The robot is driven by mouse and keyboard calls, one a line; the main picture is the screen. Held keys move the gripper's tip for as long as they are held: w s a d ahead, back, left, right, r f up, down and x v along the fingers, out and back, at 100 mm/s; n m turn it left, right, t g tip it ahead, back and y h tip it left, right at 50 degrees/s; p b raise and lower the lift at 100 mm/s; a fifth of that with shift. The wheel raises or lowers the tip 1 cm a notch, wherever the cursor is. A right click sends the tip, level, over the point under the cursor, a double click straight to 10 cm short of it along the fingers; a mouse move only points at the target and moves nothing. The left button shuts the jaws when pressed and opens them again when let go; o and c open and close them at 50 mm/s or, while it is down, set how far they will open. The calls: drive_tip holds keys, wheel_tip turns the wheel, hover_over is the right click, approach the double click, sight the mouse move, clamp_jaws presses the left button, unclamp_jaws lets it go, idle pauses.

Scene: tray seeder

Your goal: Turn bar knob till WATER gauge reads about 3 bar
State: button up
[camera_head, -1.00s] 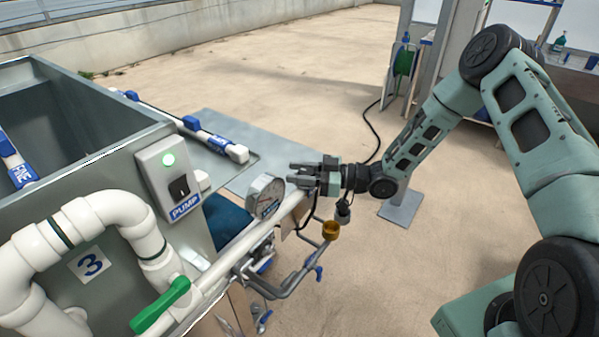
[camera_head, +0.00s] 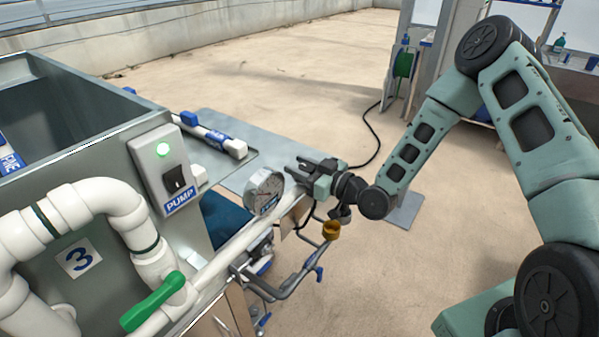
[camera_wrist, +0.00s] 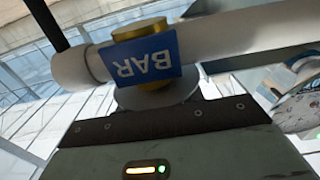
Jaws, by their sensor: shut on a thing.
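My gripper (camera_head: 298,171) is at the far end of the white pipe, just right of the round WATER gauge (camera_head: 265,193). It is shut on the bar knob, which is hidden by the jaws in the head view. The wrist view shows the brass-coloured knob (camera_wrist: 139,32) with a blue BAR label (camera_wrist: 141,60), close in front of the gripper body, against the white pipe end. The fingertips cannot be made out there. The gauge shows partly at the right edge of the wrist view (camera_wrist: 304,108). Its needle reading is too small to tell.
A grey tank (camera_head: 80,95) stands at left with a PUMP switch box (camera_head: 166,170), its green light on. White pipes and a green-handled valve (camera_head: 153,302) are in front. A brass-coloured cup (camera_head: 331,230) sits below my wrist. The floor behind is open.

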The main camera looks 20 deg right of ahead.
drive_tip(key=m+t+h, duration=0.1)
drive_tip(key=m+h, duration=0.1)
drive_tip(key=m+t+h+b, duration=0.1)
drive_tip(key=h, duration=0.2)
drive_tip(key=m+t+h+b, duration=0.1)
drive_tip(key=m+h, duration=0.1)
drive_tip(key=h, duration=0.1)
drive_tip(key=shift+w+d+f+m, duration=0.1)
drive_tip(key=shift+d+m, duration=0.15)
drive_tip(key=shift+m, duration=0.05)
drive_tip(key=shift+d+m+h+b, duration=0.2)
drive_tip(key=shift+m+h, duration=0.8)
drive_tip(key=shift+h, duration=0.6)
drive_tip(key=shift+d+m+h+b, duration=0.2)
drive_tip(key=shift+m+h, duration=0.8)
drive_tip(key=shift+h, duration=0.6)
drive_tip(key=o, duration=1)
